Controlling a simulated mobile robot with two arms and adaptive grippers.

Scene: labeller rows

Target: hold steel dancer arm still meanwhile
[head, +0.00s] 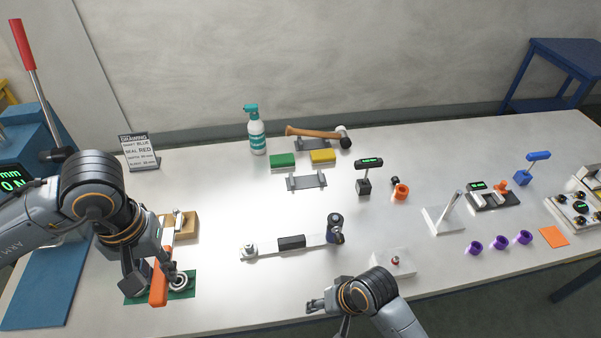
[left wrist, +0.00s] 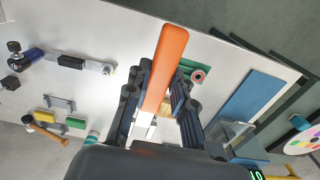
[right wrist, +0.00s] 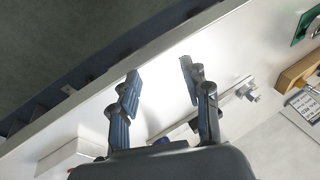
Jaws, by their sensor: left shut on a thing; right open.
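A flat steel bar (head: 268,247) with a black block on it and a dark upright pivot (head: 335,228) at its right end lies mid-table. It looks like the dancer arm, though I cannot be sure. It also shows in the left wrist view (left wrist: 90,66), and partly behind my fingers in the right wrist view. My left gripper (head: 160,272) is shut on the orange handle (left wrist: 166,65) of a steel tool, over a green mat (head: 186,292), well left of the bar. My right gripper (right wrist: 160,74) is open and empty near the front edge, apart from the bar.
A tan block (head: 188,228) lies beside the orange-handled tool. A white box (head: 398,262) stands right of my right gripper. A white plate with a tilted lever (head: 447,218) and several purple rings stand further right. Bottle, hammer and sponges are behind.

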